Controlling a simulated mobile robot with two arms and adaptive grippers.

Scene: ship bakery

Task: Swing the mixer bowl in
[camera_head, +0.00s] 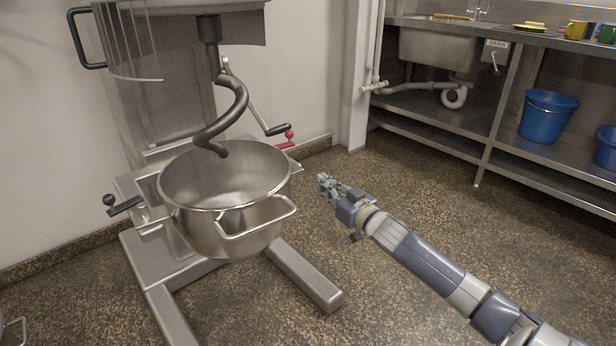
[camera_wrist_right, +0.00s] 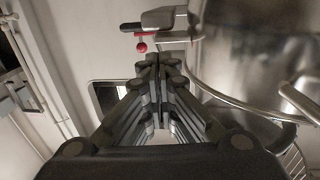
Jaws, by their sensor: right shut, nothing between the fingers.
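The steel mixer bowl (camera_head: 190,228) hangs on its support in front of the mixer column, its open top under the dark dough hook (camera_head: 236,105). The bowl has a bar handle (camera_head: 262,222) on its front right. My right gripper (camera_head: 322,182) is shut and empty, a little to the right of the bowl and apart from it. In the right wrist view the gripper's closed fingers (camera_wrist_right: 152,65) point toward a red ball knob (camera_wrist_right: 141,47) and a red part, with the bowl (camera_wrist_right: 235,75) on the right. My left gripper is not in view.
The mixer's floor legs (camera_head: 310,278) stretch forward under the bowl. A black-handled lever (camera_head: 124,206) is at left, and a crank handle (camera_head: 278,129) at the column's right. Steel shelving (camera_head: 487,145) with a blue bucket (camera_head: 547,116) stands at right. The floor between is clear.

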